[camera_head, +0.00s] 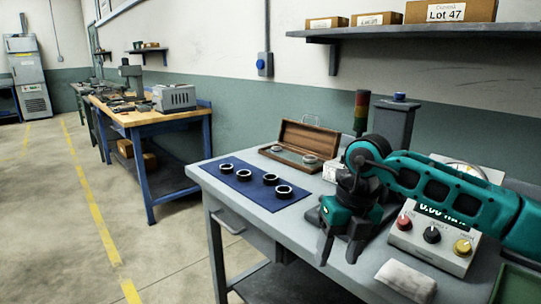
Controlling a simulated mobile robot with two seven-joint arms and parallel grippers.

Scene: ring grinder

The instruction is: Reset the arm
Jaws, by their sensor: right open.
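My right arm (430,188), teal and black, reaches in from the right over the grey workbench (230,204). My right gripper (340,250) points down near the bench's front edge. Its two dark fingers are apart, with nothing seen between them. The forearm and gripper hide part of the bench and what stands behind. My left gripper is not in view.
A blue mat (236,182) with several dark rings lies left of my gripper. Behind are an open wooden case (297,141) and a signal light (361,108). A control box (432,243) and white cloth (405,281) sit right of my gripper. Floor at left is clear.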

